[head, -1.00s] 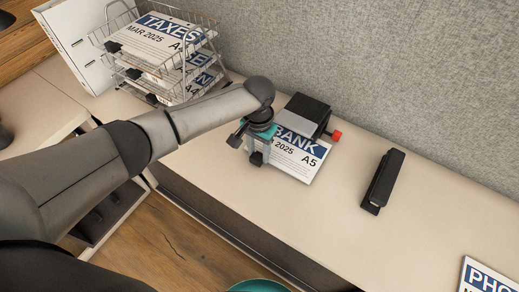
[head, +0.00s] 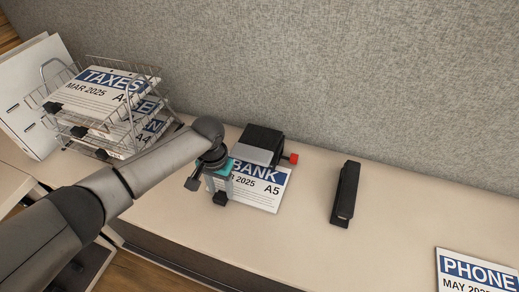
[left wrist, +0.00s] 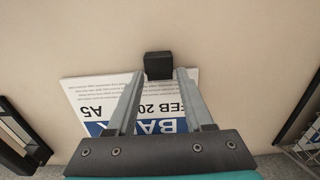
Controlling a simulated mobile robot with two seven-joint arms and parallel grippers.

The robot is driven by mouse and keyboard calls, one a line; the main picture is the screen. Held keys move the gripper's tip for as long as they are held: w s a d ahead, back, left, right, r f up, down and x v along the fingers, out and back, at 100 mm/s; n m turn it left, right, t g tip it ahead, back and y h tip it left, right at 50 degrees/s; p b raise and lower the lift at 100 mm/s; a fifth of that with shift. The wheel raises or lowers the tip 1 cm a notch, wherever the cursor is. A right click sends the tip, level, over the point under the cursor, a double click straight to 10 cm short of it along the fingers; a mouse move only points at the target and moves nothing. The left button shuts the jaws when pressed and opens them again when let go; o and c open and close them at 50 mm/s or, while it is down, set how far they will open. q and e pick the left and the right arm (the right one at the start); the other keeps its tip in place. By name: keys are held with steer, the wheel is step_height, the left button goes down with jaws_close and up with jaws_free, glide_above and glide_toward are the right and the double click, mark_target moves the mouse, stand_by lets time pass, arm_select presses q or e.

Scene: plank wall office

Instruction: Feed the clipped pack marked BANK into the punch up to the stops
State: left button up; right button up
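The pack marked BANK (head: 262,193) lies flat on the desk, its top edge at the front of the black and grey hole punch (head: 262,145). The punch hides whether that edge meets the stops. A black clip (left wrist: 158,65) sits on the pack's near edge, also visible in the head view (head: 220,199). My left gripper (head: 220,190) is over the pack's left part. In the left wrist view its fingers (left wrist: 160,78) stand either side of the clip with narrow gaps, so it looks open. My right gripper is out of view.
The punch has a red knob (head: 293,158) on its right. A black stapler (head: 345,193) stands further right, and a PHONE pack (head: 478,275) lies at the lower right. A wire tray rack (head: 160,85) holds clipped packs at the left. Desk between pack and stapler is clear.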

arm_select(q)
steer(key=o, duration=0.4)
step_height(320, 180, up, 15)
steer(key=p, duration=0.4)
steer(key=shift+r, duration=0.1)
steer(key=shift+s, duration=0.1)
stand_by(0.3)
